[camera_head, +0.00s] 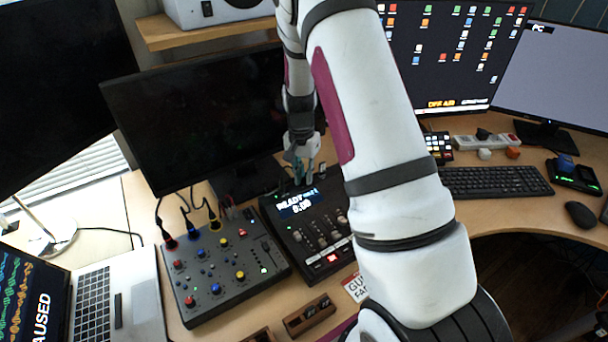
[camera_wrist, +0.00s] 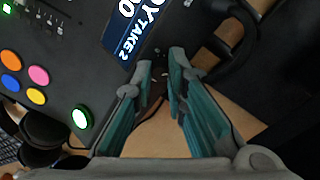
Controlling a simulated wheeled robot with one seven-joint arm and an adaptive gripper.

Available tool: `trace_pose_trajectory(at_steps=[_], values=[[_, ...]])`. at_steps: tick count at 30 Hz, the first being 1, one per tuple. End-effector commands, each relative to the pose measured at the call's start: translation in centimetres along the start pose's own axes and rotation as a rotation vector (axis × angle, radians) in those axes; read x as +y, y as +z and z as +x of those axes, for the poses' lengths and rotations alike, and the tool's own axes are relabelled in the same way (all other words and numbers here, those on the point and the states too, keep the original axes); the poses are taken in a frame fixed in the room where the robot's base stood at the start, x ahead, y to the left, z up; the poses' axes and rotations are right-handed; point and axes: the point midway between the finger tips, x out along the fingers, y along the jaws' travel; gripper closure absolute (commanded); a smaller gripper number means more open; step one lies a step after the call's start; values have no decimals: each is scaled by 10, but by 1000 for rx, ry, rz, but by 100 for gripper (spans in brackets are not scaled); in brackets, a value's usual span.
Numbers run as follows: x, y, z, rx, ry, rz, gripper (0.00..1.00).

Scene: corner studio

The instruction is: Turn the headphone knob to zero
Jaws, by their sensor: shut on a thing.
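The black recorder (camera_head: 316,232) lies on the desk, with a lit screen reading READY and 0:00. My gripper (camera_head: 303,170) reaches down at its far edge, just beyond the screen. In the wrist view my gripper (camera_wrist: 162,66) has its teal fingers drawn close together at the edge of the recorder (camera_wrist: 100,75), beside the screen. The fingertips are shut on a small dark knob, taken to be the headphone knob. The knob is mostly hidden between them, so its pointer and setting cannot be read.
A grey mixer (camera_head: 222,268) with coloured knobs and plugged cables stands left of the recorder. A dark monitor (camera_head: 200,120) stands close behind. A laptop (camera_head: 120,300) is at left; a keyboard (camera_head: 495,181) at right. A black cable (camera_wrist: 240,30) curves near the fingers.

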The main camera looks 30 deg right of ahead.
Motion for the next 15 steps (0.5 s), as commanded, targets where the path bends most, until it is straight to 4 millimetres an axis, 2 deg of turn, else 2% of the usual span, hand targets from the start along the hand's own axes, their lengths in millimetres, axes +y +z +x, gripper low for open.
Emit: trace_pose_trajectory(at_steps=[15], values=[[-2, 1, -1, 28, -3, -491, 100]])
